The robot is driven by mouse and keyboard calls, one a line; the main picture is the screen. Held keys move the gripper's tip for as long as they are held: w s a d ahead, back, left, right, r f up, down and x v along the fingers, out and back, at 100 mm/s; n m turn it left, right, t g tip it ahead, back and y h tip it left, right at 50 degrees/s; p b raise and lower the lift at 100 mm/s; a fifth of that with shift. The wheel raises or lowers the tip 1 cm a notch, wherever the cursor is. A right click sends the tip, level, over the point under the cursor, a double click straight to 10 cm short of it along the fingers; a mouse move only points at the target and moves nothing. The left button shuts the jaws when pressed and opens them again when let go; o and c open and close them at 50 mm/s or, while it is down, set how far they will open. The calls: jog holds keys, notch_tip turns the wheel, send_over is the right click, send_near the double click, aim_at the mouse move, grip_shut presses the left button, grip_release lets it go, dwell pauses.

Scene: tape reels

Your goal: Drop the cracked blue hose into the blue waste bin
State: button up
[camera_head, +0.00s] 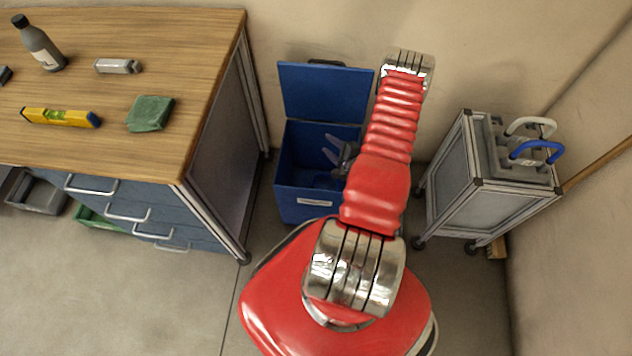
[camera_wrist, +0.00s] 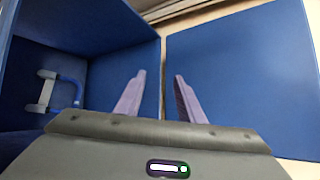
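The blue waste bin (camera_head: 300,203) stands on the floor with its lid (camera_head: 325,92) raised. In the wrist view the bin's inner wall (camera_wrist: 95,28) fills the left. A short curved blue hose (camera_wrist: 78,92) with pale grey end fittings lies inside the bin. Another blue hose (camera_head: 537,150) stands curved on the trolley; no crack can be made out on either. My gripper (camera_head: 331,148) is at the bin's opening, and its two fingers also show in the wrist view (camera_wrist: 158,82). They are apart with nothing between them, clear of the hose in the bin.
A grey trolley (camera_head: 480,205) at the right also carries a white hose (camera_head: 530,124). The wooden workbench (camera_head: 130,60) at the left holds a bottle (camera_head: 40,45), a yellow level (camera_head: 60,117) and a green cloth (camera_head: 150,113). A grey crate (camera_head: 35,193) stands beneath it.

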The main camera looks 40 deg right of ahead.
jog(key=v, duration=1.3)
jog(key=shift+s+r, duration=0.2)
jog(key=shift+s, duration=0.15)
jog(key=shift+a, duration=0.1)
dwell(0.7)
